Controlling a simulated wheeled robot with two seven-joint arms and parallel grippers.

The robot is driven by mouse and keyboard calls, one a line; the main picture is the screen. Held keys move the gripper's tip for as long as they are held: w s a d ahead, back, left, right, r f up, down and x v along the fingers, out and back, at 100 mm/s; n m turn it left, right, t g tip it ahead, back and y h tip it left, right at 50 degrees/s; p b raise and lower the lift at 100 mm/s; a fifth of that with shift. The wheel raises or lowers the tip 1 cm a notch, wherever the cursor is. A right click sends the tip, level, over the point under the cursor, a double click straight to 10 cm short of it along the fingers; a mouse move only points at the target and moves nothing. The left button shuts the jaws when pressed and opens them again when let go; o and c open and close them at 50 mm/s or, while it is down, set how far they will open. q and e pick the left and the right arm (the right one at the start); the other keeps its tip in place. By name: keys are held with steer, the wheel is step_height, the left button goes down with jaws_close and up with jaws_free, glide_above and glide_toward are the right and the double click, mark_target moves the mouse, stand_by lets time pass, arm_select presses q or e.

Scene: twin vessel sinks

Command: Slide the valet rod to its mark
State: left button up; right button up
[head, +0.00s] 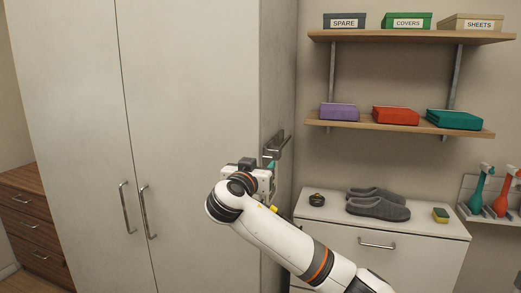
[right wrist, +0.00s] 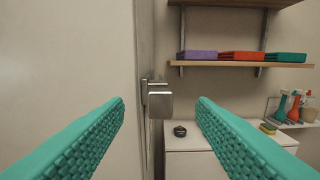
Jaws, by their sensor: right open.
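The valet rod (head: 276,146) is a small metal fitting on the side panel of the tall white wardrobe (head: 185,130). In the right wrist view the rod (right wrist: 159,101) shows a squarish metal end in front of a bracket, between my fingers but farther off. My right gripper (head: 270,167) is just in front of and below the rod in the head view, partly hidden by my wrist. Its teal fingers (right wrist: 161,104) are wide apart with nothing between them. I cannot make out the rod's mark. My left gripper is not in view.
A white cabinet (head: 398,223) stands right of the wardrobe, with dark shoes (head: 378,207), a small dark round item (head: 317,200) and a sponge (head: 440,215) on top. Wall shelves (head: 350,126) with boxes hang above it. Spray bottles (head: 480,188) stand at the far right.

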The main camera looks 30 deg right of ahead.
mark_target(267, 158)
steer(key=p+x, duration=0.1)
steer(key=x, duration=0.2)
steer(key=p+x, duration=0.1)
steer(key=x, duration=0.1)
steer(key=shift+s+d+r+p, duration=0.1)
steer(key=shift+d+r+p, duration=0.2)
steer(key=shift+d+r, duration=0.05)
steer(key=x, duration=0.1)
steer(key=p+x, duration=0.1)
steer(key=x, duration=0.2)
steer(key=shift+w+a+f+p, duration=0.2)
steer(key=shift+f+p, duration=0.1)
steer(key=shift+w+d, duration=0.15)
steer(key=shift+d, duration=0.15)
steer(key=shift+w+f, duration=0.1)
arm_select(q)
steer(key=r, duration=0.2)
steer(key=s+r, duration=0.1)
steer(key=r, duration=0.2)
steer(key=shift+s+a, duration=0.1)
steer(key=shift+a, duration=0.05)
arm_select(e)
jaws_close()
